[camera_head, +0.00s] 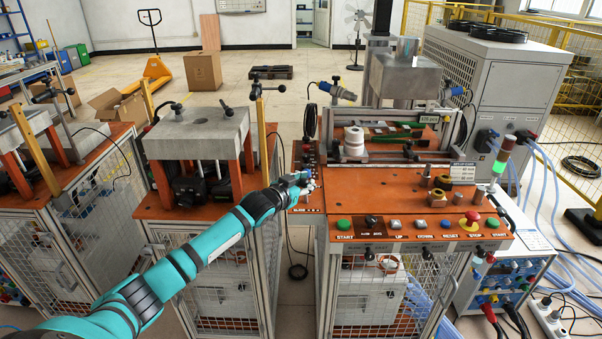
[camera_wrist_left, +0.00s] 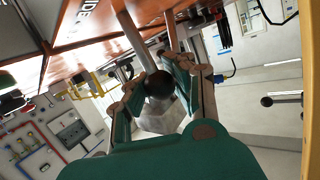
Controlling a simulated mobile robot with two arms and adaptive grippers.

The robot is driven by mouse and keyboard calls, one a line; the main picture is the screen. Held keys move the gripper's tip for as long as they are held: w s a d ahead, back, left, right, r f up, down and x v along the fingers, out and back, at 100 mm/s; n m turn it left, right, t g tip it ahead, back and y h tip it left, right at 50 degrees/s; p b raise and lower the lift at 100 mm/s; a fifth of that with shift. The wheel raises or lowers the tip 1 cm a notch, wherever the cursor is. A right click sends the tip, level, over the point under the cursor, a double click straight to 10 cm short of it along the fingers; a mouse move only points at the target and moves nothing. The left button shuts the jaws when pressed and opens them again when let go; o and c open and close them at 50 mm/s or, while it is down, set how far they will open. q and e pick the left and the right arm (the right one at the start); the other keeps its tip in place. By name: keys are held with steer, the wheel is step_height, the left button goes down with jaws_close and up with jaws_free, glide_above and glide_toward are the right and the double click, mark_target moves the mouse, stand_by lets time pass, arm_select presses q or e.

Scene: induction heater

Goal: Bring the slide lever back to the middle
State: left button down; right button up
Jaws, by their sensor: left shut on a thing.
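The slide lever sits at the left front corner of the orange-topped heater bench (camera_head: 360,187), near a dark "SLIDE" label strip (camera_head: 308,211). In the head view the lever is mostly hidden by my left gripper (camera_head: 307,183), which reaches in from the left at the bench edge. In the left wrist view the lever's round black knob (camera_wrist_left: 160,84) lies between the two fingers of my left gripper (camera_wrist_left: 158,78), which is shut on it. Part of the "SLIDE" lettering shows above it. The lever's exact position along its travel cannot be told. My right gripper is not in view.
A button row with a green start button (camera_head: 343,225) and a red emergency button (camera_head: 470,221) runs along the bench front. Left stands another bench with a grey press block (camera_head: 197,130). A narrow floor gap with a cable separates the benches.

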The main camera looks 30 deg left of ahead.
arm_select(q)
steer(key=shift+d+f+m+g+p, duration=0.3)
steer(key=shift+d+m+p, duration=0.1)
steer(key=shift+p, duration=0.15)
steer(key=shift+f, duration=0.1)
steer(key=c, duration=1.6)
jaws_free()
steer(key=o, duration=0.4)
steer(key=shift+s+a+r, duration=0.1)
steer(key=shift+s+r, duration=0.05)
steer(key=shift+r, duration=0.15)
steer(key=shift+o, duration=0.9)
steer(key=v, duration=1.1)
steer(key=shift+s, duration=0.4)
steer(key=shift+r, duration=0.1)
